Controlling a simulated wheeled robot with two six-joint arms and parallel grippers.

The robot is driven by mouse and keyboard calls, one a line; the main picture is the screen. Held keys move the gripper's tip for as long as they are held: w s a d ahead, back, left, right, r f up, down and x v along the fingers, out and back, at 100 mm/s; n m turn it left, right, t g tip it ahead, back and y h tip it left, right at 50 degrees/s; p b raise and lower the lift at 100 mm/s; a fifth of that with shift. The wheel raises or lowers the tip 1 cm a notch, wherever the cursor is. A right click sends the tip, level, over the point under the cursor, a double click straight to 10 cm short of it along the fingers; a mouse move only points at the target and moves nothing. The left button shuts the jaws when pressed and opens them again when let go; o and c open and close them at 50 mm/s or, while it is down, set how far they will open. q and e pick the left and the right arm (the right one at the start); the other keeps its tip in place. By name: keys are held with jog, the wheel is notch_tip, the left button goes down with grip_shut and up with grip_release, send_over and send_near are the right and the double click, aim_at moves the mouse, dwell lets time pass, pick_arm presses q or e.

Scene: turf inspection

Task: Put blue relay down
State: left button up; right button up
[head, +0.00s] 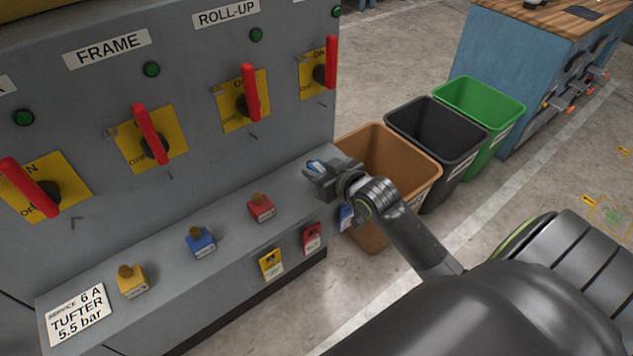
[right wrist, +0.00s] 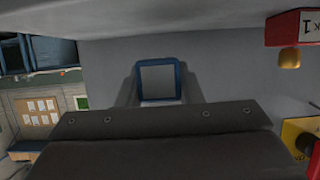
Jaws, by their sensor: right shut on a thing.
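My right gripper (head: 320,172) is shut on the blue relay (head: 316,165), a small block with a blue edge and a paler face. In the right wrist view the relay (right wrist: 160,62) shows as a blue square frame around a grey face, between the fingers. The gripper is over the right end of the grey ledge (head: 225,235), close to the brown bin. I cannot tell whether the relay touches the ledge. My left gripper is not in view.
Yellow (head: 132,282), blue (head: 201,243) and red (head: 261,208) knobbed blocks stand along the ledge. Red levers (head: 250,92) are on the panel behind. Brown (head: 428,188), black (head: 440,130) and green (head: 482,102) bins stand to the right, before a blue workbench (head: 500,60).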

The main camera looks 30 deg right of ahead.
notch_tip(320, 180, down, 4)
jog(key=shift+r+b, duration=0.25)
jog(key=shift+b, duration=0.15)
jog(key=shift+f, duration=0.1)
jog(key=o, duration=1)
jog(key=shift+c, duration=0.2)
